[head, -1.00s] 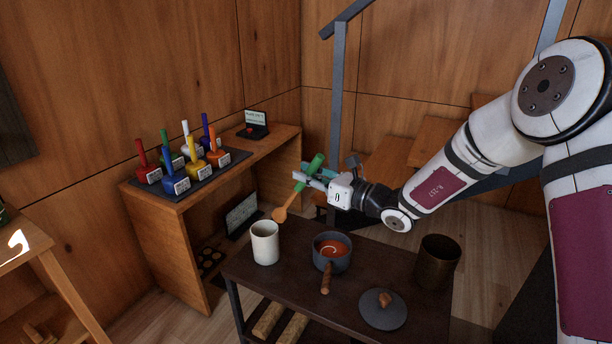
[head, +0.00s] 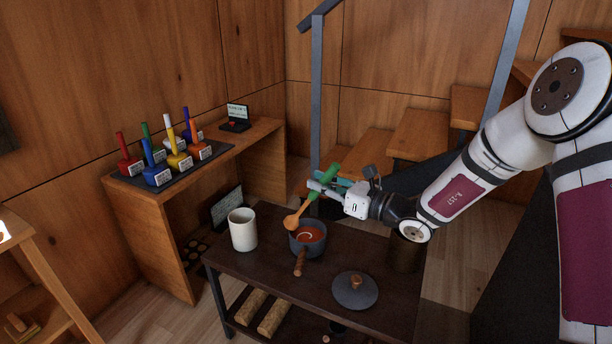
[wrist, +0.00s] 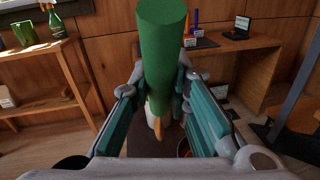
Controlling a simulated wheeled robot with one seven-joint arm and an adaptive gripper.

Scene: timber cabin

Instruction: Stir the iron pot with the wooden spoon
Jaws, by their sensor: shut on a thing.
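The wooden spoon (head: 293,221) has a green handle, and my gripper (head: 318,189) is shut on that handle. The spoon is tilted, its bowl down and to the left, just above or at the left rim of the iron pot in the head view; I cannot tell if they touch. The iron pot (head: 320,243) is dark grey with a wooden handle and holds reddish-orange contents with a pale swirl. In the wrist view the green handle (wrist: 163,55) stands large between the fingers. The pot is mostly hidden there.
The pot stands on a dark table (head: 275,275). A cream crock (head: 242,230) is left of it, a grey lid (head: 354,291) with a wooden knob is front right, and a brown canister (head: 403,254) is partly behind my arm. Several coloured-handled items stand on a mat (head: 215,152).

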